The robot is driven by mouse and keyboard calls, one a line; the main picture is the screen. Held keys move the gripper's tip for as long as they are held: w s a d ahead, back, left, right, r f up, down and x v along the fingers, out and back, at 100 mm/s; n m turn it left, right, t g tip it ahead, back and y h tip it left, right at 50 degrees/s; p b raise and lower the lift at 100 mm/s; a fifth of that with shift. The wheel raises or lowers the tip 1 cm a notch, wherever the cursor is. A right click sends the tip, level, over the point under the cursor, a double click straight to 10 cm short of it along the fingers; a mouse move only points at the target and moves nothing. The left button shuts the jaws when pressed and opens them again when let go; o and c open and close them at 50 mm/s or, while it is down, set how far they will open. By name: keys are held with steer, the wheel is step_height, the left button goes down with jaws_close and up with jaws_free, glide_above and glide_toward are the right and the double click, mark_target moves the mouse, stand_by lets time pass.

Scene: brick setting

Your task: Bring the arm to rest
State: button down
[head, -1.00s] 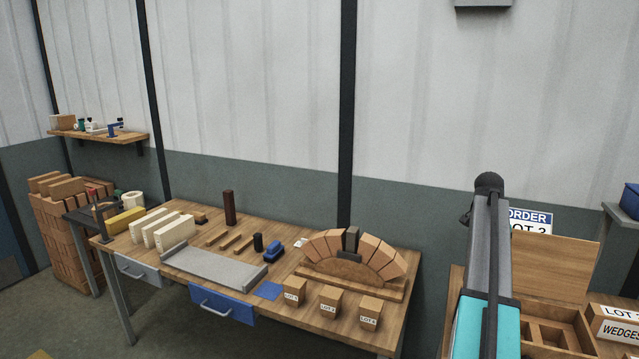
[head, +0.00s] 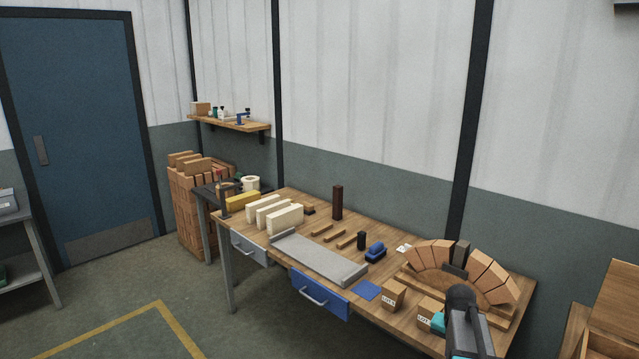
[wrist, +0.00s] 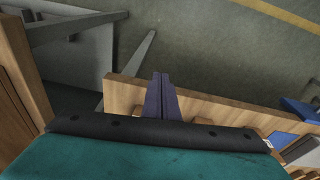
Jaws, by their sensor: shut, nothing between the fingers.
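My gripper (wrist: 161,78) shows in the wrist view with its two dark fingers together, shut and empty. The fingers appear over the edge of a wooden bench top, with the grey floor beyond. In the head view only a grey and teal part of my arm shows at the bottom right, in front of the workbench (head: 400,330); the fingers are not visible there. The arm hides part of the bench's right end and the foot of the brick arch (head: 490,275).
The bench holds a grey tray (head: 318,258), cream blocks (head: 285,217), a dark upright post (head: 337,202), a blue tool (head: 375,252) and small labelled boxes (head: 393,294). A brick stack (head: 190,215) stands at its left. Open floor lies before the blue door (head: 75,140).

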steer(key=s+a+f+n, duration=0.3)
steer(key=s+a+f, duration=0.1)
steer(key=a, duration=0.4)
steer(key=s+a+f+n+g+y, duration=0.15)
steer(key=s+a+f, duration=0.25)
steer(key=a, duration=0.4)
steer(key=s+a+f+n+t, duration=0.1)
steer(key=s+a+f+n, duration=0.3)
steer(key=a, duration=0.4)
steer(key=s+f+g+b, duration=0.6)
steer(key=s+f+b, duration=0.1)
steer(key=s+f, duration=1.8)
steer(key=shift+f, duration=0.15)
